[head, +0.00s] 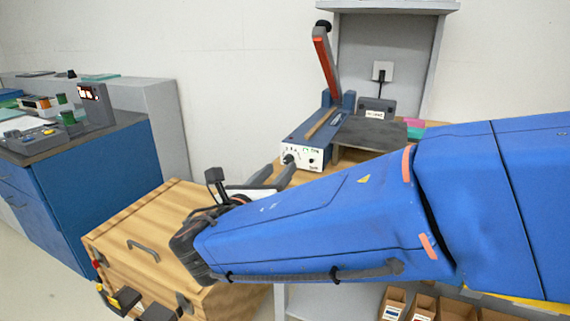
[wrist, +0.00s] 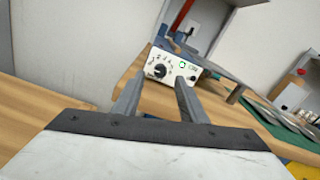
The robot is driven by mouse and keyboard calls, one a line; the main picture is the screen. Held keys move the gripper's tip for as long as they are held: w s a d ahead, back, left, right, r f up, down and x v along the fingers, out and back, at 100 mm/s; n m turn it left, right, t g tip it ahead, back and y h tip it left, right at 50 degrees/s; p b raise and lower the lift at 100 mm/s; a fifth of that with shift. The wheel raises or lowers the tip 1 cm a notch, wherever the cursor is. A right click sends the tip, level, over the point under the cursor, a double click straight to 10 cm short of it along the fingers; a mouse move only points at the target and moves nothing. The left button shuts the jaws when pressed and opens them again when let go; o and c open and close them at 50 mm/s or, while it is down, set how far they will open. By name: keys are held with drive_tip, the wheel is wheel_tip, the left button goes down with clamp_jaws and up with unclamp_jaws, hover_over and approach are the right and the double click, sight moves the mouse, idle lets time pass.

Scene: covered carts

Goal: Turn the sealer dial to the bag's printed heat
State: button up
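The sealer (head: 318,135) stands on the wooden bench, with its long red-edged lever (head: 326,62) raised. Its white front panel shows in the wrist view (wrist: 175,80), with a black dial (wrist: 160,71) on the left, numerals around it, a small green light and a dark knob on the right. The dial also shows in the head view (head: 288,158). The numerals and the pointer are too small to read surely. My gripper (wrist: 155,92) is open and empty, its fingers apart, pointing at the panel short of the dial. I cannot make out a bag with a printed heat.
A wall socket (head: 382,71) and grey backboard stand behind the sealer. A wooden chest (head: 150,225) is below my gripper. A blue cabinet (head: 105,165) with instruments stands left. In the wrist view, a green mat (wrist: 275,118) with metal pieces lies right.

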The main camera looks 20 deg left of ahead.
sight(287, 161)
drive_tip(key=shift+w+d, duration=0.2)
drive_tip(key=shift+w, duration=2.2)
drive_tip(key=shift+c, duration=0.5)
clamp_jaws()
